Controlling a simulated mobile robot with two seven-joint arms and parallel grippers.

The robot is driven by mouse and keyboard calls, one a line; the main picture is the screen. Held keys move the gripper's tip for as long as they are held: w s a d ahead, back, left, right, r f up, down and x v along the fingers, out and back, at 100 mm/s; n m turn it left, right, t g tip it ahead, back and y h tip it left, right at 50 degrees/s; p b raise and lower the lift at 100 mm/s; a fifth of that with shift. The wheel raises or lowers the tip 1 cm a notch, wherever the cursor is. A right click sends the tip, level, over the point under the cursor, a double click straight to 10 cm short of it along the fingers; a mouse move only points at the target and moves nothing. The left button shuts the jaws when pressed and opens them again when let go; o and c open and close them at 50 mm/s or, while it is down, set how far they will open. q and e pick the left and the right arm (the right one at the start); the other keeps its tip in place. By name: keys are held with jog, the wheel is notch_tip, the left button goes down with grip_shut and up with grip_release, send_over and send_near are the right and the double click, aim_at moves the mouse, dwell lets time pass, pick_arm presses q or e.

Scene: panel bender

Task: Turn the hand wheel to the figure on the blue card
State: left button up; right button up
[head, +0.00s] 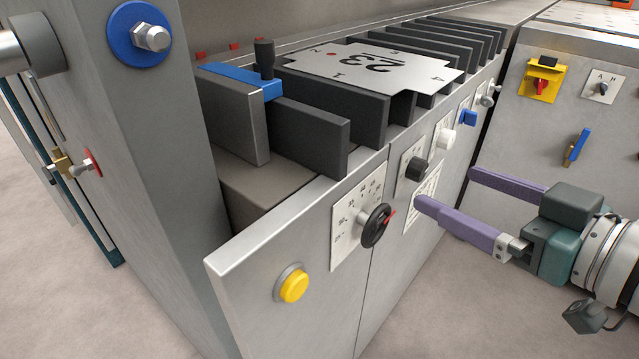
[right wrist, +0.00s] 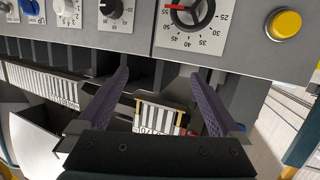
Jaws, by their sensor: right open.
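The hand wheel (head: 375,226) is black with a red pointer and sits on a white scale plate (head: 343,238) on the front panel. In the right wrist view the wheel (right wrist: 190,14) is cut by the top edge, and its red pointer lies toward the left. I see no blue card.
A yellow button (head: 293,286) is left of the wheel. A black knob (head: 416,170) and a white knob (head: 445,138) are right of it. A plate marked 23 (head: 420,78) lies on dark slats above. A grey post (head: 150,200) stands at left.

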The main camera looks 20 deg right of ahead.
aim_at(380, 230)
notch_tip(380, 230, down, 11)
jog(key=s+n+y+b, duration=0.25)
jog(key=y+b, duration=0.35)
jog(key=b, duration=0.6)
jog(key=shift+n+t, duration=0.3)
jog(key=shift+n, duration=0.15)
jog(key=b+x, duration=0.1)
jog(key=x, duration=0.9)
jog(key=shift+w+r, duration=0.15)
jog(key=shift+w, duration=0.2)
pick_arm(q)
notch_tip(380, 230, down, 17)
jog(key=shift+r, duration=0.1)
pick_arm(e)
jog(key=c, duration=1.1)
pick_arm(q)
jog(key=shift+d, duration=0.1)
